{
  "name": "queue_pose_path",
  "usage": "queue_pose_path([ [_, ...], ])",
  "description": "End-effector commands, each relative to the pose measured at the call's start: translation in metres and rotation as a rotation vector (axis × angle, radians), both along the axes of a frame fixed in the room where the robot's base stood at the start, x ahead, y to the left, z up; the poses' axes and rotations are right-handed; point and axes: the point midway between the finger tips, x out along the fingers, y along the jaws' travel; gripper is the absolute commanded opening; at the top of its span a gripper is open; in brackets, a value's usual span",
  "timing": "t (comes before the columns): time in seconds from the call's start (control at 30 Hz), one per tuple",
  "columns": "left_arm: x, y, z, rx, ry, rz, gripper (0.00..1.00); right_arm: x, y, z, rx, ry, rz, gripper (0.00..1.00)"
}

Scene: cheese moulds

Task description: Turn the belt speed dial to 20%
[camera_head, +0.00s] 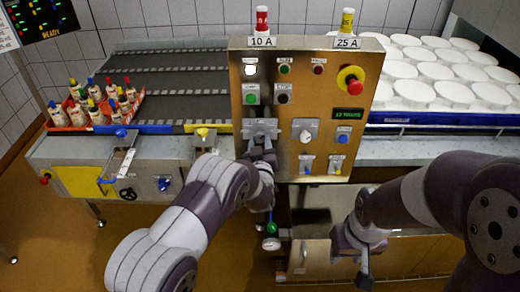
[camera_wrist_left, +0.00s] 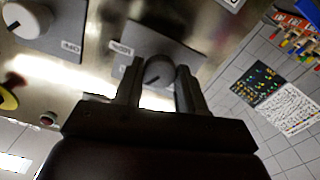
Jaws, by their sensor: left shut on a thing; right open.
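The steel control panel (camera_head: 235,110) stands in the middle of the head view. A round knob (camera_wrist_left: 158,70) on a grey plate sits between the fingertips of my left gripper (camera_wrist_left: 160,88) in the left wrist view. The gripper is shut on this knob. In the head view my left gripper (camera_head: 262,150) covers most of the knob, below the upper part of its grey plate (camera_head: 260,124). The knob's pointer setting is too dark and blurred to read. My right gripper (camera_head: 364,268) is open and empty, low in front of the panel's right side.
A second, white knob (camera_head: 303,131) is right of the held one. A red emergency button (camera_head: 351,83), lamps and small switches surround them. A conveyor belt (camera_head: 180,75) with a crate of bottles (camera_head: 75,128) lies left. White moulds (camera_head: 410,93) stand right.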

Motion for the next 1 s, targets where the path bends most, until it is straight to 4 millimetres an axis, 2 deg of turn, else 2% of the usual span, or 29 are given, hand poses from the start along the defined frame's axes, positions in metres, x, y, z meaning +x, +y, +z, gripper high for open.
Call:
queue_pose_path([
  [0.03,0.000,0.000,-0.007,-0.040,-0.003,0.000,0.09,0.000,0.000,-0.015,0.000,0.000,0.000,0.43],
  [0.47,0.000,-0.001,-0.008,-0.451,-0.003,0.000,0.09,0.000,0.000,-0.078,0.000,0.000,0.000,0.43],
  [1.0,0.000,-0.001,-0.008,-0.964,-0.002,-0.001,0.09,0.000,0.000,-0.169,0.000,0.000,0.000,0.43],
])
